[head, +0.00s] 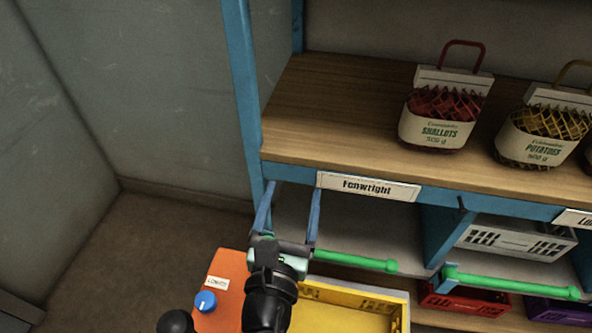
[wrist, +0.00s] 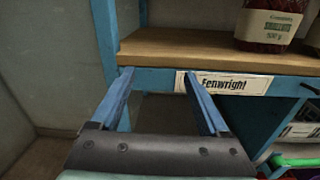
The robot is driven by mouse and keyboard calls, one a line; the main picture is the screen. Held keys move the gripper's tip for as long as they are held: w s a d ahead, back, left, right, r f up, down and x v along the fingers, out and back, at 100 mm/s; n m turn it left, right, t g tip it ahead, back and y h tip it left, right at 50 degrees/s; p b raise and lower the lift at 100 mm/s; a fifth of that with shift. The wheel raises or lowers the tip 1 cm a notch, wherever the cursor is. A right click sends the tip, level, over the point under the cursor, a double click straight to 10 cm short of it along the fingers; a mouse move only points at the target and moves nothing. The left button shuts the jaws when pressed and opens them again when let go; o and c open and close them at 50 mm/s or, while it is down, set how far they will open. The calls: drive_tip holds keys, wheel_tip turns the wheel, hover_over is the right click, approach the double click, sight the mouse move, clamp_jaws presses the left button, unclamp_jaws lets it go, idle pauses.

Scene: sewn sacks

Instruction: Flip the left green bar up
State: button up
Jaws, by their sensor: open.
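The left green bar (head: 355,260) runs along the front of the left bay under the wooden shelf. Its right end has a round knob, and its left part is hidden behind my gripper. My gripper (head: 293,190) is open and empty, its two blue fingers pointing toward the shelf edge, over the bar's left end. A second green bar (head: 510,282) lies to the right.
Sacks of shallots (head: 435,128) and potatoes (head: 535,148) stand on the wooden shelf (head: 330,115). A blue post (head: 243,80) rises at left. A white crate (head: 515,240) sits in the right bay; a yellow crate (head: 345,313) is below.

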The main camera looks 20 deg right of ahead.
sight(301, 159)
drive_tip(key=shift+x, duration=2.8)
drive_tip(key=shift+a, duration=0.1)
clamp_jaws()
unclamp_jaws()
